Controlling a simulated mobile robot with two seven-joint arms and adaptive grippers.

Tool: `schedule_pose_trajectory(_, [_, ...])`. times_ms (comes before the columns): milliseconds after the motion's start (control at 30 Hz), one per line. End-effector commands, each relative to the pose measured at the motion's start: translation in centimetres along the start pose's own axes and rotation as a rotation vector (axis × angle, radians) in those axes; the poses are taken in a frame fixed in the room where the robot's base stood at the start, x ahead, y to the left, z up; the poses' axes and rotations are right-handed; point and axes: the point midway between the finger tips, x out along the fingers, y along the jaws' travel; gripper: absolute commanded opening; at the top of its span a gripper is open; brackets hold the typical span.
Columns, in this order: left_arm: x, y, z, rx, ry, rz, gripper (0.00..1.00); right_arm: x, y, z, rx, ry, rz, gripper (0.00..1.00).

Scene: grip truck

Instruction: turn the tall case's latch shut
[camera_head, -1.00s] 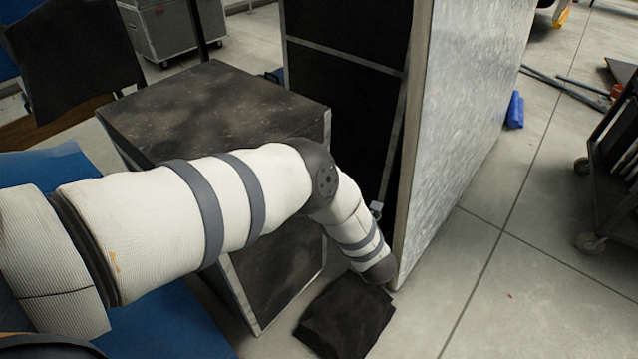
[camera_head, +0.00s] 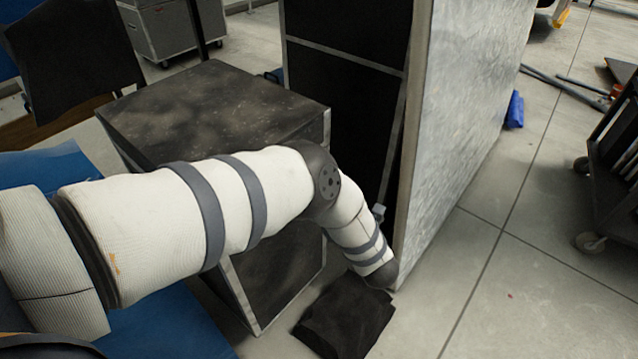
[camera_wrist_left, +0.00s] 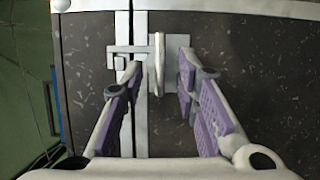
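The tall case (camera_head: 468,120) stands upright at the centre right in the head view, with a dark front and a pale speckled side. My left arm reaches down to its lower front edge, and my left gripper is hidden there. In the left wrist view, the latch (camera_wrist_left: 159,64) is a pale upright handle on a metal plate, beside a metal seam on a dark speckled panel. My left gripper (camera_wrist_left: 161,64) is open, with its purple-padded fingers on either side of the handle. Gaps show between handle and fingers. My right gripper is not in view.
A low dark case (camera_head: 215,105) stands left of the tall case, under my arm. A black cloth-like bundle (camera_head: 345,318) lies on the floor below my wrist. A wheeled cart (camera_head: 612,170) stands at the right. The floor between is mostly clear.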

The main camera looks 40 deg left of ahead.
Motion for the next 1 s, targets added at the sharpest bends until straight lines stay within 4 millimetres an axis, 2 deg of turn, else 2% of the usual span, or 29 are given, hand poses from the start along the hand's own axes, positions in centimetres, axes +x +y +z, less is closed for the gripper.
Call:
schedule_pose_trajectory(200, [-5.9,-0.1,0.1,0.002,-0.004,-0.004,0.28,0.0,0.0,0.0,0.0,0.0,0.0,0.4])
schedule_pose_trajectory(400, [-10.0,0.0,0.0,0.0,-0.003,-0.002,0.28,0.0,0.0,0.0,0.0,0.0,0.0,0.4])
schedule_pose_trajectory(600, [-11.2,0.0,0.0,0.0,-0.001,-0.001,0.28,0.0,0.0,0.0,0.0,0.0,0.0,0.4])
schedule_pose_trajectory(1000, [-11.0,-0.2,0.2,0.035,-0.038,-0.015,0.28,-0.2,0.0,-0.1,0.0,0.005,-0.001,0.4])
